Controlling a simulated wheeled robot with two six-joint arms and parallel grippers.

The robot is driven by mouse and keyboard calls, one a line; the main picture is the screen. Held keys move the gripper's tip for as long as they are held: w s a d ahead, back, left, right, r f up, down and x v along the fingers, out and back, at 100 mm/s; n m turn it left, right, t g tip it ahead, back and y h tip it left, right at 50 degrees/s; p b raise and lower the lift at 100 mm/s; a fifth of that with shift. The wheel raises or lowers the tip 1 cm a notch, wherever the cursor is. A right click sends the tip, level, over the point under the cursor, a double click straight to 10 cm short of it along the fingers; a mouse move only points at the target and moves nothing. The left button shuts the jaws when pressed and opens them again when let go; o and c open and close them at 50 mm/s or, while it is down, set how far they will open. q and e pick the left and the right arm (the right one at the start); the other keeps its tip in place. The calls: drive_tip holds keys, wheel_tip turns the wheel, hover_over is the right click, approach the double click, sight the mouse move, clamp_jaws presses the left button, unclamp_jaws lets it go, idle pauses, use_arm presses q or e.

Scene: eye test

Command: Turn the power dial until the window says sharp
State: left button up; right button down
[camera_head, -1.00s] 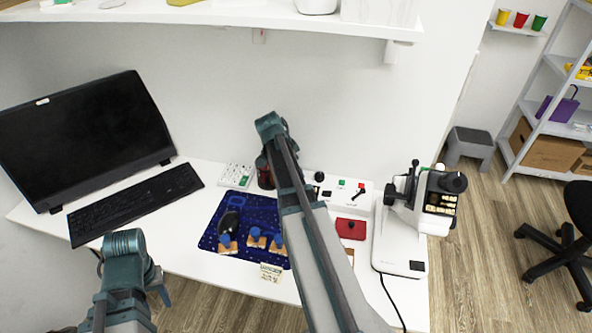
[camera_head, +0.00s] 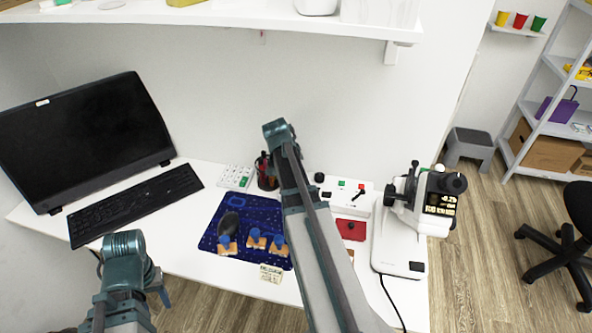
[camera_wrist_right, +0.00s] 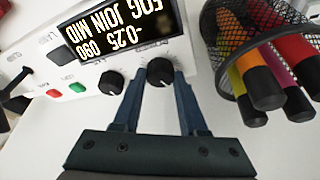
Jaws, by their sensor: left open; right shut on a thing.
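The power dial (camera_wrist_right: 160,72), a black round knob, sits on a white control box (camera_wrist_right: 30,20). My right gripper (camera_wrist_right: 160,84) is shut on it, one blue finger at each side. The dark window (camera_wrist_right: 120,28) beside the dial shows pale characters, upside down; they seem to read "FOG JOIN MID" and "-0.25 090". In the head view, my right arm hides the dial, window and gripper; the control box (camera_head: 350,208) shows beyond it. My left gripper (camera_head: 157,287) is open and empty at the lower left, in front of the desk, away from the box.
A second black knob (camera_wrist_right: 112,82) is close beside the dial. A mesh pen cup (camera_wrist_right: 222,60) with pens stands on its other side. A white optical instrument (camera_head: 400,255) stands right of the box. A blue mat (camera_head: 215,220) with several blue-topped pieces lies left of my right arm.

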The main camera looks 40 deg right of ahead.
drive_tip(key=n+t, duration=0.1)
drive_tip(key=n, duration=0.2)
drive_tip(key=n+t+y, duration=0.1)
drive_tip(key=n, duration=0.2)
drive_tip(key=shift+s, duration=0.2)
drive_tip(key=n+y, duration=0.1)
drive_tip(key=n, duration=0.2)
drive_tip(key=n+t+y, duration=0.1)
drive_tip(key=n, duration=0.2)
drive_tip(key=shift+d, duration=0.2)
drive_tip(key=shift+n, duration=0.4)
drive_tip(key=c, duration=0.7)
unclamp_jaws()
drive_tip(key=p+v, duration=0.8)
drive_tip(key=v, duration=0.1)
drive_tip(key=p+v, duration=0.4)
drive_tip(key=v, duration=0.1)
drive_tip(key=shift+s+d+f+p, duration=0.1)
drive_tip(key=shift+s+d+p, duration=0.05)
drive_tip(key=shift+d+p, duration=0.2)
